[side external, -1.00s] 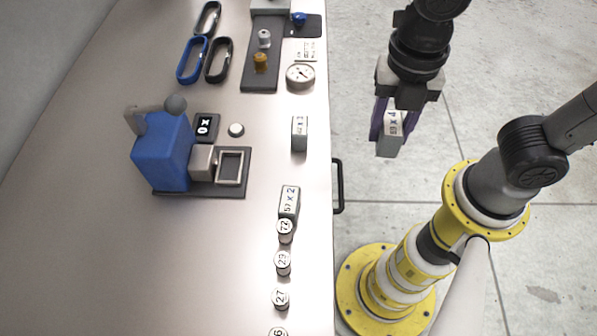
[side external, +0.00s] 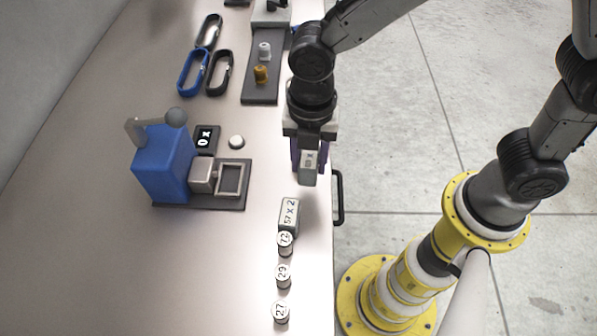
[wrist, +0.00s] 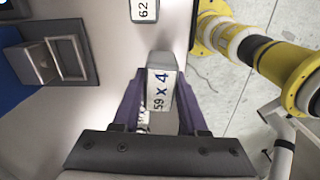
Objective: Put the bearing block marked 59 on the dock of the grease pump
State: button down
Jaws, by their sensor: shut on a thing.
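My gripper (side external: 308,168) is shut on a grey block (side external: 309,165) and holds it above the right edge of the table. In the wrist view the block (wrist: 160,85) shows a white label reading 59 x 4, between the purple fingers of my gripper (wrist: 158,95). The grease pump (side external: 163,165) is a blue body with a grey lever and ball, to the left of my gripper. Its dock (side external: 246,180), a square grey-framed recess on a dark base, is empty. The dock (wrist: 88,45) also shows at upper left in the wrist view.
A block marked 57 x 2 (side external: 289,216) stands below my gripper in the side view, with numbered cylinders (side external: 284,243) in a row beyond it. A block marked 62 (wrist: 145,9) is at the wrist view's top. A display (side external: 206,138) and white button (side external: 236,142) sit by the pump.

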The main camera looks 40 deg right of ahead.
aim_at(299, 176)
jog(key=shift+w+a+f, duration=0.25)
jog(key=shift+w+f, duration=0.1)
jog(key=shift+f, duration=0.15)
jog(key=f, duration=0.3)
jog(key=shift+w+a, duration=0.3)
jog(key=shift+w, duration=0.05)
jog(key=shift+f, duration=0.4)
jog(key=shift+f, duration=0.15)
jog(key=shift+c, duration=2.2)
grip_release()
jog(key=shift+f, duration=0.1)
notch_tip(299, 176, up, 14)
jog(key=shift+a, duration=0.2)
